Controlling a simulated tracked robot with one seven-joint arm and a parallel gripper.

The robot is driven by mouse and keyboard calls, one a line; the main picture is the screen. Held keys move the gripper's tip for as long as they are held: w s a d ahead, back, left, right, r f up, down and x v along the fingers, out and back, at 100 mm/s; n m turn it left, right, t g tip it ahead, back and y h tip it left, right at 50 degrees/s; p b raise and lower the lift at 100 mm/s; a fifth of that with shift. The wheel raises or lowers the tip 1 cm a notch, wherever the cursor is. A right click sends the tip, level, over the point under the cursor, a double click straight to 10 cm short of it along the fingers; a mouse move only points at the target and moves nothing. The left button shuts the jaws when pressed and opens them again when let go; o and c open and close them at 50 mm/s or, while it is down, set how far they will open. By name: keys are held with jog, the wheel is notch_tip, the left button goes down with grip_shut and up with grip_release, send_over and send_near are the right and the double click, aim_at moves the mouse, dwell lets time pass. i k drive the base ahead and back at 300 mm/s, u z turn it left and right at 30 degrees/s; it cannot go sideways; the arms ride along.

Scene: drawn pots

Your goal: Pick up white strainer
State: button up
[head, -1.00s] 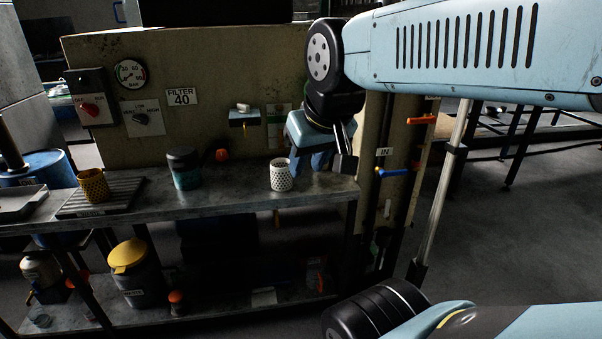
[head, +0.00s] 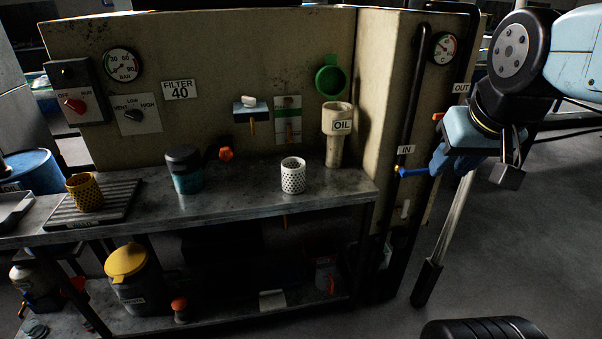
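The white strainer (head: 293,176), a perforated cup, stands upright on the grey metal bench (head: 240,202), right of the middle. My gripper (head: 438,164) hangs in the air to the right of the strainer and well apart from it, in front of the pipes. Its blue fingers are small and partly hidden by the wrist, so their opening is unclear. A yellow perforated strainer (head: 86,192) stands on a ribbed tray (head: 122,205) at the bench's left.
A dark-lidded teal jar (head: 185,169) stands left of the white strainer. A cream OIL funnel (head: 336,136) is behind it to the right. An orange knob (head: 226,153) sits at the back. A blue-handled valve (head: 411,172) is on the pipes. The bench around the strainer is clear.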

aim_at(293, 176)
jog(key=z, duration=0.1)
jog(key=i, duration=1)
jog(key=u, duration=0.05)
